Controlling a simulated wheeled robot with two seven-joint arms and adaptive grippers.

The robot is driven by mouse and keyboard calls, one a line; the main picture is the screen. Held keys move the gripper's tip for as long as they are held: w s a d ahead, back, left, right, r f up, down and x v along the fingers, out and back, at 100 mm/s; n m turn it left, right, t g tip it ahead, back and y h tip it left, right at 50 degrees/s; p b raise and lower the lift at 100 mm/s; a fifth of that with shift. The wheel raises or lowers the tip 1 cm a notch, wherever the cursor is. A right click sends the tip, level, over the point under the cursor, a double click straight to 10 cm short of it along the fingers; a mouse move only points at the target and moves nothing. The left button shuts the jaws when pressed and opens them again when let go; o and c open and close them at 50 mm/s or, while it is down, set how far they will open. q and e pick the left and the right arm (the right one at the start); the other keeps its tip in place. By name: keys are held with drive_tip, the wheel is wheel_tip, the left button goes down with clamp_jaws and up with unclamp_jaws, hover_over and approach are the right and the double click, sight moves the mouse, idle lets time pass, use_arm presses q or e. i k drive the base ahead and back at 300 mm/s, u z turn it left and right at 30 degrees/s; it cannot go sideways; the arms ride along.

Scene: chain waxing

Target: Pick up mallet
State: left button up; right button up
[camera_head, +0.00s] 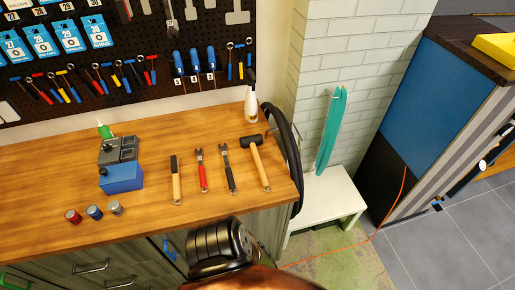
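The mallet (260,167) lies on the wooden workbench near its right end. It has a black head (251,142) toward the wall and a light wooden handle pointing toward the front edge. Nothing touches it or covers it. Neither of my grippers can be made out in this view. A black ribbed part and a copper-coloured part of my own body show at the bottom centre, in front of the bench.
On the workbench (50,185), left of the mallet, lie a dark-grey-handled tool (228,169), a red-handled tool (201,170) and a wooden-handled tool (176,181). A white bottle (251,105) stands behind. A black tyre (290,150) hangs at the bench's right end.

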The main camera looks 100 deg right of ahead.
sight(251, 141)
drive_tip(key=k, duration=0.75)
drive_tip(key=z, duration=1.9)
